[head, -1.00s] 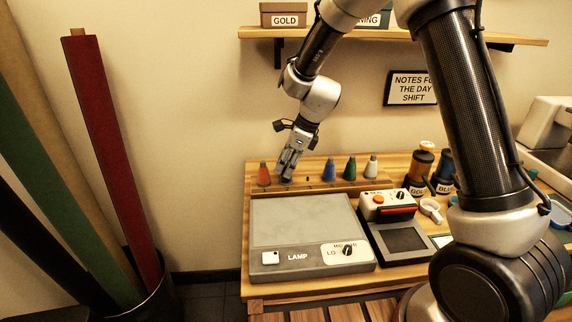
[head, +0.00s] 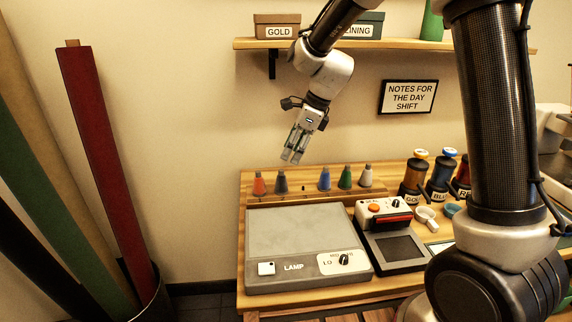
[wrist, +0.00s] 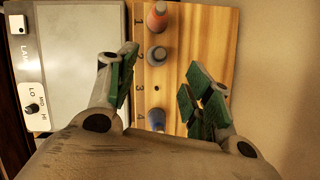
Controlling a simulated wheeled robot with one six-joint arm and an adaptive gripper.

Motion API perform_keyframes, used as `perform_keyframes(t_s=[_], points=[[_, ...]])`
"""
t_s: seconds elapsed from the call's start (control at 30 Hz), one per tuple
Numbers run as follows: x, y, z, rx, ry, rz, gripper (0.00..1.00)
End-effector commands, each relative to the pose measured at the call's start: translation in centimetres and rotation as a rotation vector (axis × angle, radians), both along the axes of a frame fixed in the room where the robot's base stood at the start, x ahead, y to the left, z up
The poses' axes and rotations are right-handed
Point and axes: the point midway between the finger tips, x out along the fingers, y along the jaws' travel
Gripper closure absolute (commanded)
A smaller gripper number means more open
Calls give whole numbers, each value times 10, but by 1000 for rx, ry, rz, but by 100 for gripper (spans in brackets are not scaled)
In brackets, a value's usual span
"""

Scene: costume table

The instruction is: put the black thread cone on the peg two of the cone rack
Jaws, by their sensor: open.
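The black thread cone (head: 281,183), dark grey in this light, stands upright on the cone rack (head: 312,191), second from the left. The wrist view shows the cone (wrist: 157,54) from above, beside the printed 2, seated at peg two. My gripper (head: 292,158) is above the rack, apart from the cone, with nothing between its fingers. In the wrist view its green-padded fingers (wrist: 161,86) are spread wide. A bare dark peg (wrist: 156,88) shows beside the 3.
An orange cone (head: 259,184) stands at peg one, and a blue cone (head: 324,180) at position four. A green cone (head: 345,178) and a pale cone (head: 366,177) stand farther right. A lamp box (head: 305,247) lies in front. A shelf (head: 400,45) hangs above.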

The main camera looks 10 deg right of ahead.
Motion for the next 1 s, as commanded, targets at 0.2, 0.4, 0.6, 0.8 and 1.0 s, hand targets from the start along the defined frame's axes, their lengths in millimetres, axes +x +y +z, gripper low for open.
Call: perform_keyframes(t_s=[0.2, 0.4, 0.6, 0.8, 1.0], points=[[-2, -9, 22, 0, 0, 0, 49], [-3, -12, 26, -2, -3, 6, 49], [-35, -55, 65, -67, -139, 230, 49], [-125, -143, 119, -274, -391, 763, 49], [-223, -211, 133, -518, -526, 1301, 49]])
